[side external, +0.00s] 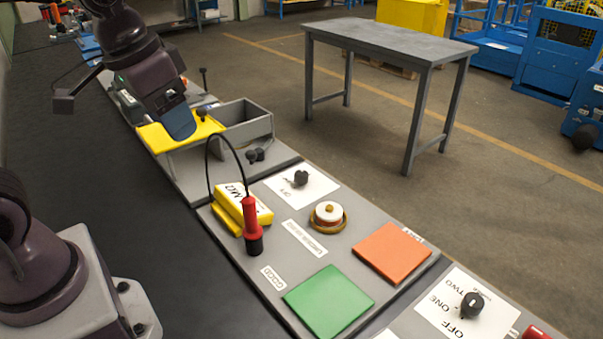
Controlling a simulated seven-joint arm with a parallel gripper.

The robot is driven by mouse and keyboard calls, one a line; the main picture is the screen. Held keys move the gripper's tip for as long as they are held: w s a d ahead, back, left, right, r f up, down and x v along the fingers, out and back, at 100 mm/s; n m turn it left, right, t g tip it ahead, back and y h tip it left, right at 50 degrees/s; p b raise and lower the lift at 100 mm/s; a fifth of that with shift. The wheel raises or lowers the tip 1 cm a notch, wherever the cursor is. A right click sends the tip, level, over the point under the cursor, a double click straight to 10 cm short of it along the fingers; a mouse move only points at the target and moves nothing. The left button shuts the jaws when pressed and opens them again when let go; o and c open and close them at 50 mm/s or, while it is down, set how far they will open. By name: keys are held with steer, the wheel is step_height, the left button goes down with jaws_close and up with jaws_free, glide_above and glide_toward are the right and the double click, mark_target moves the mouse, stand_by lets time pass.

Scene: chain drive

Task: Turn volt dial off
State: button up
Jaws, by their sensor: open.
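A black dial (301,178) sits on a white plate marked OFF, on the grey board in the middle of the side external view. Its other markings are too small to read, so I cannot confirm that it is the volt dial. A second black dial (472,304) sits on a white plate marked OFF, ONE and TWO at the lower right. My gripper (181,124) is open at the upper left, over the yellow-topped part of a grey holder and apart from both dials. Its fingers overlap from this side, and the gap between them is hidden.
A yellow meter (240,205) with a red probe (252,226) and black cable stands left of the first dial. A red-and-white round part (328,214), an orange pad (391,253) and a green pad (329,301) lie nearby. A grey bin (247,122) stands behind.

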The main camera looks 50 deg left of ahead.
steer(key=w+a+f+m+g, duration=0.1)
steer(key=w+a+f, duration=0.15)
steer(key=w, duration=0.55)
steer(key=w+a+f+m+g, duration=0.1)
steer(key=w+f+m+g, duration=0.15)
steer(key=w, duration=0.45)
steer(key=m, duration=1)
glide_above(301, 173)
step_height(301, 173, down, 12)
step_height(301, 173, down, 12)
steer(key=shift+f, duration=0.2)
steer(key=c, duration=0.9)
